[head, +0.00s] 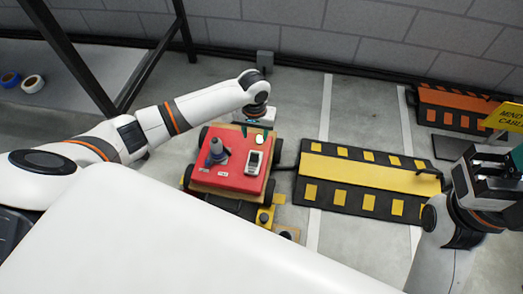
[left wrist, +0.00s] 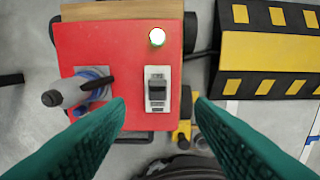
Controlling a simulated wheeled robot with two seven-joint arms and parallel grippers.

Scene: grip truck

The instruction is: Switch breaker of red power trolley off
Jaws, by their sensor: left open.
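The red power trolley (head: 222,178) stands on the floor with a wooden board under its red top. The breaker (head: 253,162), a light box with a dark switch, is on the right part of the top. In the left wrist view the breaker (left wrist: 157,90) shows upright between and beyond the two green fingers. My left gripper (left wrist: 160,105) is open and empty, above the trolley; whether it touches the breaker cannot be told, but it appears apart. A grey plug with a blue ring (left wrist: 82,90) sits left of the breaker. A lit green-white lamp (left wrist: 157,37) is above it. My right gripper (head: 492,172) is at the right, away from the trolley.
A black and yellow cable ramp (head: 365,178) lies right of the trolley, with a cable running to it. An orange ramp (head: 455,110) and a yellow sign (head: 505,117) are at the far right. A table with tape rolls (head: 32,84) stands at the left.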

